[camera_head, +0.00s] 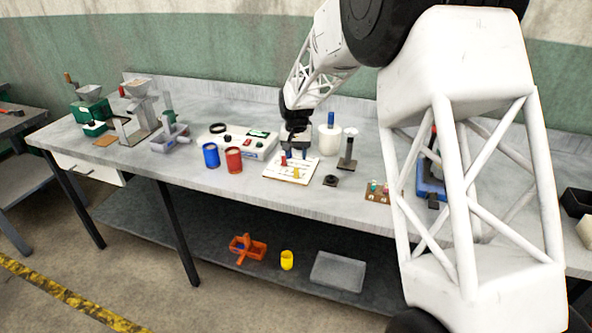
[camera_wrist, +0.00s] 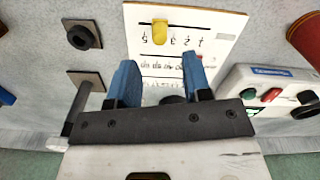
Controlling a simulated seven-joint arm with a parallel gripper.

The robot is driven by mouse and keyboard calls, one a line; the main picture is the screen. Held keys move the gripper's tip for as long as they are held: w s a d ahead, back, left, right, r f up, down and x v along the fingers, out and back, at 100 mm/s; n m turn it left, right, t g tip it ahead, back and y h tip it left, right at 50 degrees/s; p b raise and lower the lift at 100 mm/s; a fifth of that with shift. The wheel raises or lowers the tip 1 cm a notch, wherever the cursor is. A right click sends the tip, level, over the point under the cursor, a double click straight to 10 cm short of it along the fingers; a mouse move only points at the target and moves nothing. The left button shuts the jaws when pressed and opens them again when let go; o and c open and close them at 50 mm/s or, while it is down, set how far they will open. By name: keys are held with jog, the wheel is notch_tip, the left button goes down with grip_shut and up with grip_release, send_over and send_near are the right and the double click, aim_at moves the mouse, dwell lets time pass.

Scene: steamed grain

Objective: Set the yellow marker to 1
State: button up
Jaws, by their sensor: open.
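The white marker board (camera_head: 273,174) lies on the bench below my gripper (camera_head: 297,155). The wrist view shows the board (camera_wrist: 215,20) with a row of upside-down numerals, 5 at the left end and 1 at the right. The yellow marker (camera_wrist: 159,32) stands just right of the 5, well left of the 1. The yellow marker also shows in the head view (camera_head: 296,173). My gripper (camera_wrist: 158,66) is open, its two blue fingers apart with nothing between them. The yellow marker is apart from the fingers, beyond their tips. The fingers hide part of the board's lower rows.
A white device with buttons (camera_wrist: 245,80) is right of the board in the wrist view. Dark square bases (camera_wrist: 82,36) stand left of it, one with a post. Red (camera_head: 233,160) and blue (camera_head: 211,155) cups stand left of the board in the head view.

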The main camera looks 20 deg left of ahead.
aim_at(296, 168)
jog(key=shift+f, duration=3.35)
grip_shut()
